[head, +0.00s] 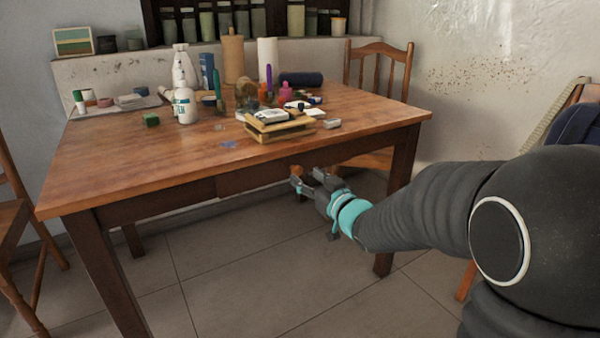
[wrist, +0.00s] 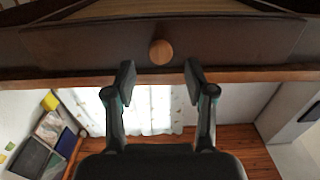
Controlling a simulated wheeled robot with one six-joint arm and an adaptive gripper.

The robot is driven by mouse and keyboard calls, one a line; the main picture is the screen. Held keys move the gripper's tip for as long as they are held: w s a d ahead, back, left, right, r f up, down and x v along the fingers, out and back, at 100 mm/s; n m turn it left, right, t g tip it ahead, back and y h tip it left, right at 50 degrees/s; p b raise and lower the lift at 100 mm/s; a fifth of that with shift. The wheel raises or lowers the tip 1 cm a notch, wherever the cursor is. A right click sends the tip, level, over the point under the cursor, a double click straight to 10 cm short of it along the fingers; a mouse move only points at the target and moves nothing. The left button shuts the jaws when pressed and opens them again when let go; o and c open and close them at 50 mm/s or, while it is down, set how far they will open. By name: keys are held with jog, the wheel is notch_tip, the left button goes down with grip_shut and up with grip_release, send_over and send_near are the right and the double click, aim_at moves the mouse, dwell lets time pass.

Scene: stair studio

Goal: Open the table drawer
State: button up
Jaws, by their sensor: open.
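The wooden table (head: 110,165) stands in front of me in the head view, and its drawer front (head: 255,178) is a dark brown panel under the tabletop edge. In the head view the drawer front looks about flush with the apron; I cannot tell if it stands slightly out. In the wrist view the drawer front (wrist: 235,42) fills the top, with a round wooden knob (wrist: 161,51) at its middle. My gripper (head: 308,178) is open below the table edge. In the wrist view its fingertips (wrist: 161,78) are either side of the knob's line, apart from it.
Bottles, paints and a small wooden box (head: 280,129) crowd the tabletop. One chair (head: 380,65) stands behind the table, another (head: 15,215) at the left. A table leg (head: 400,185) is right of my gripper. The tiled floor (head: 240,270) in front is clear.

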aim_at(298, 171)
jog(key=shift+x, duration=2.05)
grip_shut()
